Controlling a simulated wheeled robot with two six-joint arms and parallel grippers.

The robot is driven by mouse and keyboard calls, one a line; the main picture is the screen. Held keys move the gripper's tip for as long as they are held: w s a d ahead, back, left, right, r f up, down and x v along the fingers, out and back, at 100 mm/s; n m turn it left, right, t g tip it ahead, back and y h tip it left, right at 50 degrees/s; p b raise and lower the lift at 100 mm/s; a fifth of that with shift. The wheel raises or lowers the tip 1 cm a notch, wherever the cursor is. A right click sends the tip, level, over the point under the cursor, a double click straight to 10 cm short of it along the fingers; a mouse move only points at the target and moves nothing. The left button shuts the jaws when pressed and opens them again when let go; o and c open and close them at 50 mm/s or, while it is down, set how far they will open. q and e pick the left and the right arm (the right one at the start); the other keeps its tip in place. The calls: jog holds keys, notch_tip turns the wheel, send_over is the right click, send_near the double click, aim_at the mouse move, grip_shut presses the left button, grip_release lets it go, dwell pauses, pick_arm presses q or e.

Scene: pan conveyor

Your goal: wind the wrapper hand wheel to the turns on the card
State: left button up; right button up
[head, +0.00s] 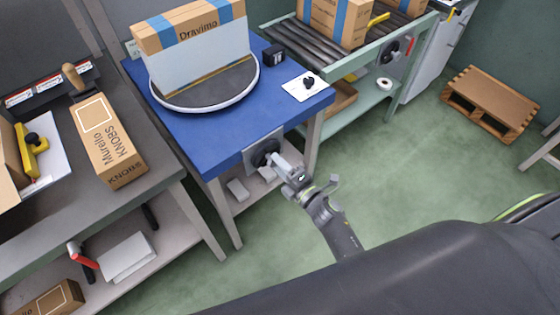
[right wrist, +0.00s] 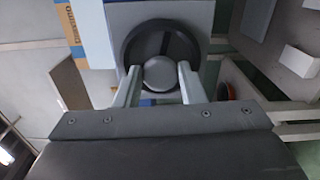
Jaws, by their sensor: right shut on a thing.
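The black hand wheel (head: 265,151) sits on a grey plate on the front side of the blue wrapper table (head: 215,150). My right gripper (head: 277,160) is at the wheel, shut on its knob. In the right wrist view the two fingers (right wrist: 158,85) stand on either side of the round grey knob (right wrist: 158,74), in front of the dark wheel rim (right wrist: 130,50). A turntable (head: 200,105) on the blue table carries a box marked Dravimo (head: 195,28), partly covered in white wrap. A white card (head: 303,88) with a dark mark lies at the table's right corner; its writing is unreadable. My left gripper is not in view.
A grey bench (head: 150,185) at the left holds a Murello knobs box (head: 105,140), a yellow tape tool (head: 32,150) and another carton. A roller conveyor (head: 330,50) with a box stands behind right. A pallet (head: 490,100) lies on the green floor, which is open at the right.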

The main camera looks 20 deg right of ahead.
jog(key=shift+f+m+p, duration=0.1)
jog(key=shift+m+p, duration=1.95)
jog(key=shift+m, duration=1.95)
jog(key=shift+m, duration=0.3)
jog(key=o, duration=1)
jog(key=v, duration=1.7)
jog(key=shift+s+b, duration=0.2)
jog(key=shift+b, duration=0.15)
jog(key=shift+f, duration=0.1)
